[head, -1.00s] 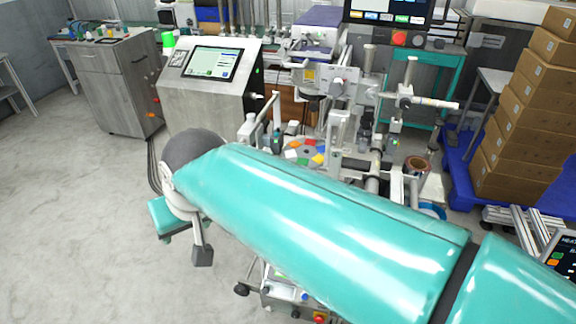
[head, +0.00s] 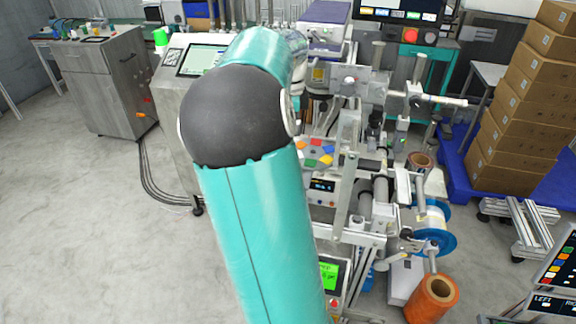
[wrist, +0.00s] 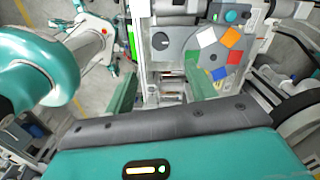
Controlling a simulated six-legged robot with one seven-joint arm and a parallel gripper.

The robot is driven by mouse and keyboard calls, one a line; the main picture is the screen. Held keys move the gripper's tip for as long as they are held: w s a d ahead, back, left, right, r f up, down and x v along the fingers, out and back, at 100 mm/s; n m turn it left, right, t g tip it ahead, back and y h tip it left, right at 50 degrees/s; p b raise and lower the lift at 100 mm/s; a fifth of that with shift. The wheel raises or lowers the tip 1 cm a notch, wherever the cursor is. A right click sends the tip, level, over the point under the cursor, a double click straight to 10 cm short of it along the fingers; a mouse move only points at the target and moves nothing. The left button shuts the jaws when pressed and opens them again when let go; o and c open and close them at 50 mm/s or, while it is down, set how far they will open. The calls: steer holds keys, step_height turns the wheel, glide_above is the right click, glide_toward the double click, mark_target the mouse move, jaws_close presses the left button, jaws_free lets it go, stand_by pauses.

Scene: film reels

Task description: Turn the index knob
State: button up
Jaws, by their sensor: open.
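A grey disc (wrist: 212,55) with coloured patches shows at the top of the wrist view, and it also appears in the head view (head: 315,155) just right of my arm. A small round grey knob (wrist: 160,41) sits left of the patches on the same panel; it may be the index knob, but I see no label. My gripper (wrist: 163,86) is open, with its two green fingers apart and nothing visible between them. The fingertips are below the knob in the wrist picture, apart from it. The gripper is hidden in the head view.
A touchscreen console (head: 180,70) stands left of the machine. Metal rollers and brackets crowd the machine's right side, with an orange roll (head: 432,300) low in front. Stacked cartons (head: 520,110) stand at far right.

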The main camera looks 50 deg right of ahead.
step_height(320, 180, down, 14)
steer(key=shift+r, duration=0.15)
stand_by(0.3)
steer(key=c, duration=1)
